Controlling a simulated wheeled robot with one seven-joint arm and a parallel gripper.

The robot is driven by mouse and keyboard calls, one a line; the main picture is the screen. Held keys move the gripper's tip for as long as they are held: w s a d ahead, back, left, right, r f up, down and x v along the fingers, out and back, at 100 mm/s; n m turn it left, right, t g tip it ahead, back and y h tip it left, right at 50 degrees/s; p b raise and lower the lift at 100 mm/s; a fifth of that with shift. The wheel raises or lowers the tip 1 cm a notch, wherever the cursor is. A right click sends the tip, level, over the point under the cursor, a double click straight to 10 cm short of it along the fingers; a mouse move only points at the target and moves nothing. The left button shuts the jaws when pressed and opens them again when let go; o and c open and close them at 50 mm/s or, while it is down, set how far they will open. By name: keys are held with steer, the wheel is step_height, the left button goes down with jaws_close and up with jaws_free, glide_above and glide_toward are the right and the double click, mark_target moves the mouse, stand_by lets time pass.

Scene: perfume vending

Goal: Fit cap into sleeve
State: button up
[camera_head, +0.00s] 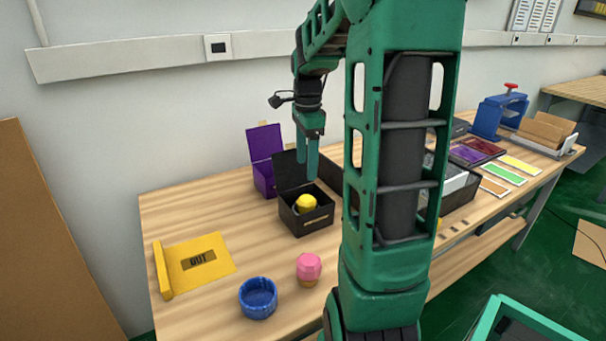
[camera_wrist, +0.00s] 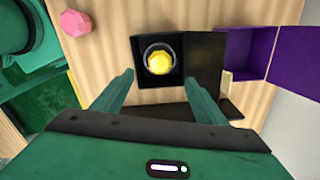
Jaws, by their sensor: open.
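A yellow faceted cap (camera_head: 306,202) sits in the open black box (camera_head: 308,224) on the table. In the wrist view the yellow cap (camera_wrist: 159,62) lies inside a thin round ring, which looks like the sleeve, in the black box (camera_wrist: 142,81). I cannot tell how deep the cap sits in it. My gripper (camera_head: 307,166) points down above the box, beside its raised lid. In the wrist view my gripper (camera_wrist: 160,80) is open, its fingers apart and empty on either side of the box's near part, not touching the cap.
A purple box (camera_head: 262,180) with its lid open stands behind the black box. A pink faceted piece (camera_head: 308,267), a blue round bowl (camera_head: 258,298) and a yellow OUT mat (camera_head: 207,256) are at the front left. Coloured trays (camera_head: 475,150) and a blue press (camera_head: 499,115) stand farther right.

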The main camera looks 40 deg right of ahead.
steer(key=s+a+f+n, duration=0.2)
steer(key=s+a+n, duration=0.4)
steer(key=s+n, duration=0.2)
steer(key=s+a+f+n, duration=0.1)
steer(key=s+a+n, duration=0.6)
steer(key=s, duration=0.6)
steer(key=shift+s+f+n, duration=0.25)
steer(key=shift+f+n, duration=0.1)
steer(key=shift+n, duration=0.75)
steer(key=shift+w, duration=0.15)
steer(key=shift+w+f, duration=0.25)
steer(key=shift+w, duration=0.25)
steer(key=shift+c, duration=0.6)
